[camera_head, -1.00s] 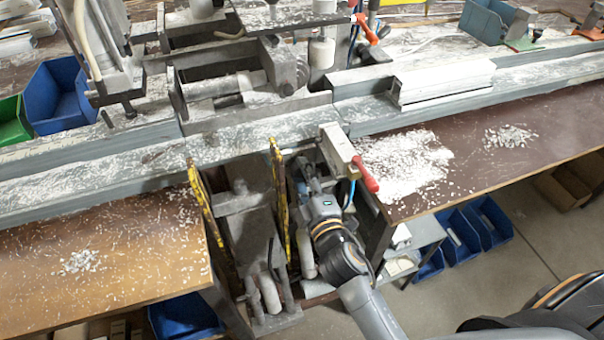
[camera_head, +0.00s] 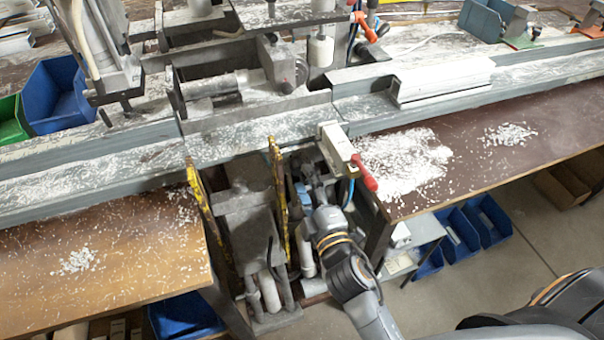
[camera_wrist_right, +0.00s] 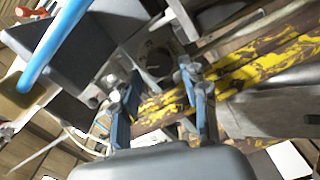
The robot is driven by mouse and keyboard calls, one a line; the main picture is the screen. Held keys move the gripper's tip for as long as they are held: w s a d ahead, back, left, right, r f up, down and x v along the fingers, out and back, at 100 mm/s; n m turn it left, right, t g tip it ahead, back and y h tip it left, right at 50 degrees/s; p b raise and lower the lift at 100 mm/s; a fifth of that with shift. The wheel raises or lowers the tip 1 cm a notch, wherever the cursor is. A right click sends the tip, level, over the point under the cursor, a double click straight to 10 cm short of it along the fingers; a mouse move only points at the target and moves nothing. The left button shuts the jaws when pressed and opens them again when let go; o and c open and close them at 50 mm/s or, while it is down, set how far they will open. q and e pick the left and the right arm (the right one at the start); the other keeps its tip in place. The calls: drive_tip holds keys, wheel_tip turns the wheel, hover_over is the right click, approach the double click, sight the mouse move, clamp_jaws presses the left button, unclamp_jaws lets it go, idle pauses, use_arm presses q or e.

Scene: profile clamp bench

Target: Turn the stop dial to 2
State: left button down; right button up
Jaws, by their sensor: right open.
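My right gripper (camera_head: 308,178) reaches under the front edge of the bench rail, beside a white block with a red handle (camera_head: 368,178). In the right wrist view its two blue-grey fingers (camera_wrist_right: 162,80) stand apart with nothing seen between them. A dark round part (camera_wrist_right: 157,58) shows just beyond the fingertips; it may be the stop dial, but no numbers or pointer can be read. In the head view I cannot make out the dial; the arm and the rail's edge may hide it. My left gripper is not in view.
Worn yellow bars (camera_head: 279,197) stand close to the left of my right gripper; they also show in the right wrist view (camera_wrist_right: 270,62). A blue hose (camera_wrist_right: 52,40) runs close by there. The metal rail (camera_head: 240,140) above carries a white profile (camera_head: 445,80).

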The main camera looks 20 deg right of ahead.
drive_tip(key=shift+s+d, duration=0.1)
drive_tip(key=shift+s, duration=2.1)
